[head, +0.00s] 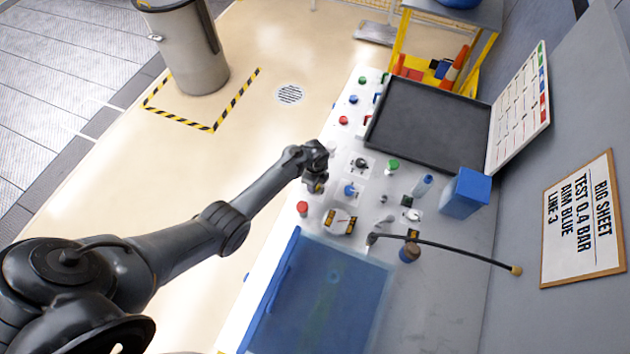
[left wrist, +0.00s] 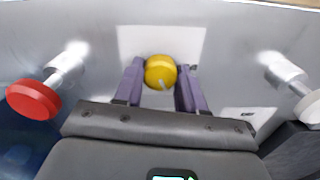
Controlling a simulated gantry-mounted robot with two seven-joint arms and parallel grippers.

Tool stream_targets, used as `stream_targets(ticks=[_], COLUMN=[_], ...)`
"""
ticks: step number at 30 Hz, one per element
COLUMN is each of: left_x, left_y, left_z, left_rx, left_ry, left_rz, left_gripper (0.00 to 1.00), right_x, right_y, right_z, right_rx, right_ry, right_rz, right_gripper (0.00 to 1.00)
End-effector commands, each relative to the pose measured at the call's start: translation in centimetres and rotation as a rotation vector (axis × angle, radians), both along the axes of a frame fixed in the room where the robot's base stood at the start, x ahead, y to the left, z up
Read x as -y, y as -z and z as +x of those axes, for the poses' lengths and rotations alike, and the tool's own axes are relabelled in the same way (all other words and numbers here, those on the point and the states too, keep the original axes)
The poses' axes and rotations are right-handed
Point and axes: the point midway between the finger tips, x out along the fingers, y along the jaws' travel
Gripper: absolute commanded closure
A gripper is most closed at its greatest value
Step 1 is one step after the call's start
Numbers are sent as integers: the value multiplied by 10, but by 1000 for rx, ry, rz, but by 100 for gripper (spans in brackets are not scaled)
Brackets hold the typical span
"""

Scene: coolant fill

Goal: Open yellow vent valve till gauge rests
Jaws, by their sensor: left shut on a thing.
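The yellow valve knob (left wrist: 160,72) sits between the two purple fingers of my left gripper (left wrist: 159,88) in the left wrist view. A white-faced dial (head: 339,221), which looks like the gauge, lies just right of and below the gripper. Its reading is too small to tell. My right gripper is not in view.
A red knob (head: 302,208) and a blue knob (head: 350,190) are close to the gripper. A green knob (head: 393,165), a blue box (head: 465,193) and a black tray (head: 428,125) stand farther off. A black hose (head: 450,247) crosses the bench beside a blue translucent cover (head: 320,295).

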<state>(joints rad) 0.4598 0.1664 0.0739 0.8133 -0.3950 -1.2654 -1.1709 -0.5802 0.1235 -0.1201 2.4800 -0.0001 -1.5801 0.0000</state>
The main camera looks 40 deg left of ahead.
Motion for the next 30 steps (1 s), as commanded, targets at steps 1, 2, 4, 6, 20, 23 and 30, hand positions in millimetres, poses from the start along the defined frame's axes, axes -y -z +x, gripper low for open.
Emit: stream_targets(ticks=[1, 2, 4, 6, 20, 23, 30], left_x=[0, 0, 0, 0, 1, 1, 1], left_y=[-3, -3, -3, -3, -2, -2, -1], left_z=[0, 0, 0, 0, 0, 1, 1], left_rx=[-2, -2, -1, -1, 0, -1, 0], left_ry=[-44, -73, -140, -207, -637, -717, -871], left_rz=[1, 1, 0, 0, -1, -1, 0], left_gripper=[91, 91, 91, 91, 91, 91, 91], right_x=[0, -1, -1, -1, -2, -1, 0], right_y=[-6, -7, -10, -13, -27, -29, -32], right_z=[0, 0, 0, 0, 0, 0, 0], right_rx=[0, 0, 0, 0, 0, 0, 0], right_ry=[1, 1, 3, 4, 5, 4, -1], right_rz=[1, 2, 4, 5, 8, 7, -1], right_gripper=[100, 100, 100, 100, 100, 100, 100])
